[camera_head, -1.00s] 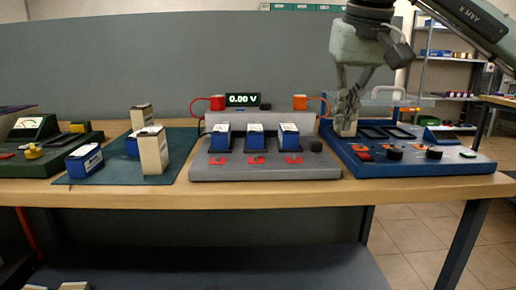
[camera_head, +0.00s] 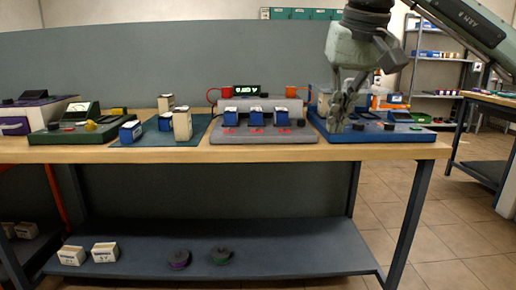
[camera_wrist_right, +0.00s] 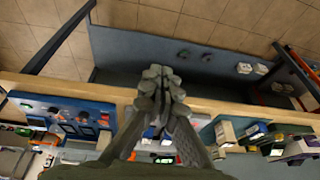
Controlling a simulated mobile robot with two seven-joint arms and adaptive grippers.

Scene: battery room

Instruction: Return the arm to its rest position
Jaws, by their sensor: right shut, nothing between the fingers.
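My right gripper (camera_head: 338,124) hangs in front of the blue device (camera_head: 402,138) at the right of the bench, fingers pointing down. Its fingers are shut and empty. In the right wrist view it (camera_wrist_right: 160,82) shows closed over the bench's front edge, with floor and lower shelf beyond. My right arm comes in from the upper right. My left gripper is in neither view.
The bench (camera_head: 270,153) holds a grey unit (camera_head: 262,137) with several blue batteries, a dark mat (camera_head: 193,140) with blocks, and a green meter device (camera_head: 70,138). White boxes and two discs lie on the lower shelf (camera_head: 300,255). Floor (camera_head: 435,235) is clear at right.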

